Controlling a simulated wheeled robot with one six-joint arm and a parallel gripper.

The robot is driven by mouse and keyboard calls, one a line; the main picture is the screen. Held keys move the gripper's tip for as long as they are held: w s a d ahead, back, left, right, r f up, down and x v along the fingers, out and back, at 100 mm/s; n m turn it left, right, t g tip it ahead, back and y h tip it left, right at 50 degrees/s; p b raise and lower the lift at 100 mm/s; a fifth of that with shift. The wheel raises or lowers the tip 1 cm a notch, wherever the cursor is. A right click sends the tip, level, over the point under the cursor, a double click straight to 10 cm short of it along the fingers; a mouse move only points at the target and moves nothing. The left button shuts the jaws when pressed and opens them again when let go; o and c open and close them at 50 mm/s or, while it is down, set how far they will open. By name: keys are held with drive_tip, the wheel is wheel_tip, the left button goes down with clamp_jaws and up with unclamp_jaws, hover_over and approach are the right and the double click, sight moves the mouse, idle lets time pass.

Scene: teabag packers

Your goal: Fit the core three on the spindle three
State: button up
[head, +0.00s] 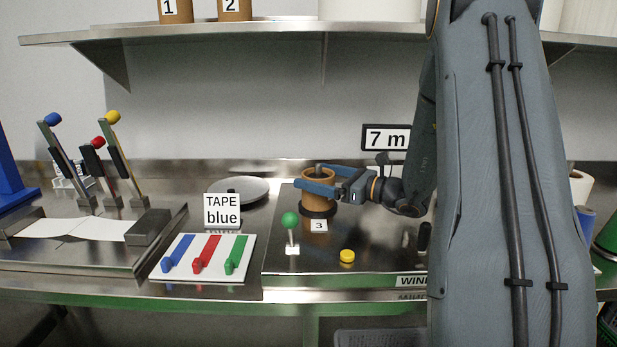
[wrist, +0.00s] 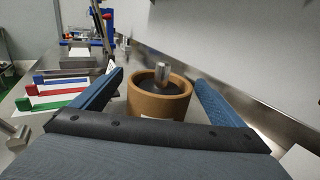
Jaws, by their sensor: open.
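The core three, a brown cardboard ring (head: 318,190), sits around the metal spindle three (head: 318,167), whose tip sticks up through its hollow. In the wrist view both fingers (wrist: 160,85) appear apart from the core.
A green-knobbed lever (head: 290,221) and a yellow button (head: 347,256) stand in front of the core. A shelf (head: 270,32) holds cores 1 and 2 above.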

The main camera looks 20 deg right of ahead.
sight(334, 179)
drive_tip(key=shift+b+v, duration=0.3)
drive_tip(key=shift+v, duration=1.95)
